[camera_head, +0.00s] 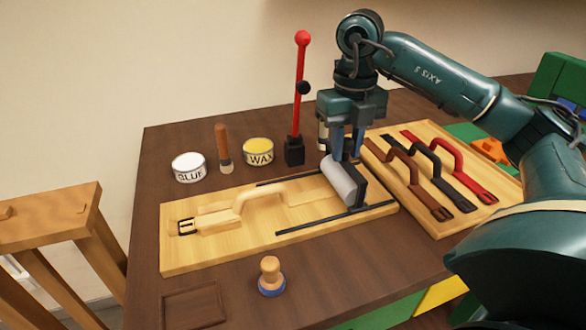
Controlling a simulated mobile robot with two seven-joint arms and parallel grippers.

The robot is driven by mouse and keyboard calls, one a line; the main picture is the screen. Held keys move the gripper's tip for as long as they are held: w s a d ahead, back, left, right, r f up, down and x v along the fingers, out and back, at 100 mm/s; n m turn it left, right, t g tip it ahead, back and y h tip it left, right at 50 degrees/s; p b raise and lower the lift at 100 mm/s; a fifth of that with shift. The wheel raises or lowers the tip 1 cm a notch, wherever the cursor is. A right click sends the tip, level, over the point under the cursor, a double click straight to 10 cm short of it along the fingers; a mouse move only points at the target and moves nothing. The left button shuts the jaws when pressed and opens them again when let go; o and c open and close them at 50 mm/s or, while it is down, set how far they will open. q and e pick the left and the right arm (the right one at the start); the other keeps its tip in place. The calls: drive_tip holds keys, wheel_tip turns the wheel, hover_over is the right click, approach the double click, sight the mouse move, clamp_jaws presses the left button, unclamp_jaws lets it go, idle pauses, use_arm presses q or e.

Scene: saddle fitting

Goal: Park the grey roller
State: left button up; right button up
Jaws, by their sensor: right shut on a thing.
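The grey roller (343,182) is a light grey cylinder in a dark frame. It is at the right end of the pale wooden board (190,254), by the black rails (322,225). My right gripper (346,155) points down from above and is shut on the roller's upper part. The fingers hide part of it, and I cannot tell whether the roller touches the board. A tan strap (262,200) with a buckle lies on the board. My left gripper is not in view.
A wooden tray (424,224) with brown, black and red straps lies at the right. A glue tin (188,167), a brush (223,150), a wax tin (258,152) and a red-handled lever (300,85) stand behind the board. A wooden stamp (270,272) stands in front.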

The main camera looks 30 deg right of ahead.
drive_tip(key=d, duration=0.2)
drive_tip(key=s+d, duration=0.1)
drive_tip(key=d, duration=0.2)
drive_tip(key=shift+s+d, duration=0.1)
drive_tip(key=shift+d, duration=0.05)
idle(0.6)
drive_tip(key=shift+o, duration=0.8)
drive_tip(key=shift+d+r, duration=0.1)
drive_tip(key=shift+d, duration=0.05)
drive_tip(key=o, duration=0.5)
drive_tip(key=shift+s+d, duration=0.1)
drive_tip(key=shift+o, duration=0.3)
